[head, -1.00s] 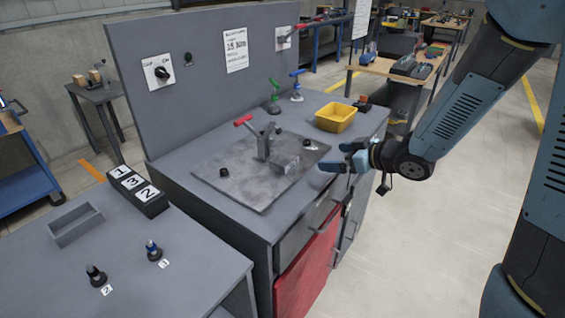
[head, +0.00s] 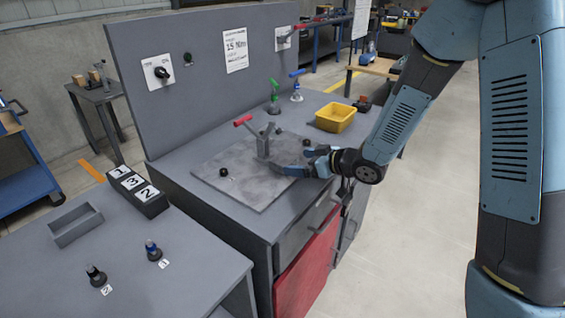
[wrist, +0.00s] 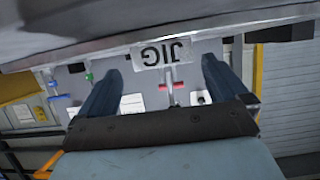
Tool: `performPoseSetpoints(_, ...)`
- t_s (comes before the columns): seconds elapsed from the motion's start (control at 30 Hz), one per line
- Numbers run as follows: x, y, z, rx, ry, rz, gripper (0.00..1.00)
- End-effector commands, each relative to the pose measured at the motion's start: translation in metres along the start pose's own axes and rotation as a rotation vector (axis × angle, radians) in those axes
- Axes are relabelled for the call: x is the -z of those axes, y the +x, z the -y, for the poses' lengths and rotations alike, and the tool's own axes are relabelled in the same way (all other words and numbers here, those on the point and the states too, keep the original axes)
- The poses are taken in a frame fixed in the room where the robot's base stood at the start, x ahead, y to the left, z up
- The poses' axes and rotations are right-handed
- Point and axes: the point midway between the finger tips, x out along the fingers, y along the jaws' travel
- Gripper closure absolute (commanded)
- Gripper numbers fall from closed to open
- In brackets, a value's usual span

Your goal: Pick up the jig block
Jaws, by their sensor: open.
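The jig block carries a white label reading JIG (wrist: 163,53), which appears upside down in the wrist view. The label shows between the two fingers of my open gripper (wrist: 160,70). In the head view, my gripper (head: 294,161) is over the right part of the grey plate (head: 240,188) on the bench and hides most or all of the block. I cannot tell whether the fingers touch the block.
A toggle clamp with a red handle (head: 243,120) stands on the plate close left of my gripper. Black knobs (head: 223,172) sit on the plate. A yellow bin (head: 335,117) is behind it to the right. Green (head: 274,97) and blue (head: 297,85) handled items stand near the back panel.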

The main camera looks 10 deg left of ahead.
Motion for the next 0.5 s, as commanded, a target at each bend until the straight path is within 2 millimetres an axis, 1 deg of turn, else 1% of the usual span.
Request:
performPoseSetpoints(0.3, 0.002, 0.039, 0.003, 0.003, 0.0, 0.001, 0.0)
performPoseSetpoints(0.4, 0.002, 0.046, 0.002, 0.001, 0.0, 0.0, 0.0)
performPoseSetpoints(0.5, 0.002, 0.048, 0.002, 0.0, 0.0, 0.001, 0.0)
